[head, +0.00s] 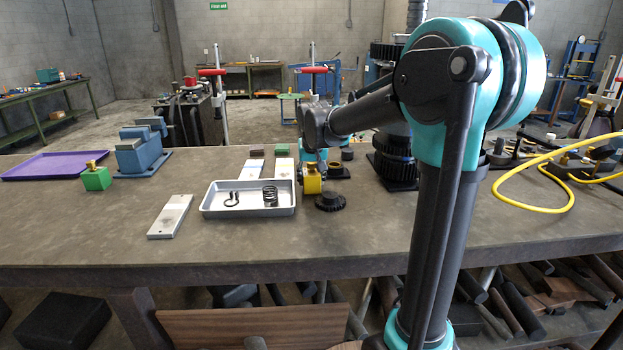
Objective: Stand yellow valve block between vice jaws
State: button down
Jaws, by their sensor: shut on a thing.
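The yellow valve block (313,185) is at the end of my arm, just right of the grey tray. My gripper (312,170) is shut on it from above. The gripper is small in view and partly covered by my own arm, so the fingers are hard to make out. I cannot tell whether the block touches the bench. The blue vice (138,158) with grey jaws stands on the bench at the left, well away from my gripper. The gap between its jaws is hard to see from here.
A green block with a brass fitting (96,179) stands left of the vice, near a purple tray (40,168). A grey tray (248,211) holds a spring and a hook-like part. A pale plate (170,216) lies in front. A dark gear (330,202) and a yellow hose (530,207) lie right.

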jog(key=c, duration=0.8)
grip_release()
jog(key=shift+f, duration=0.1)
jog(key=shift+o, duration=0.2)
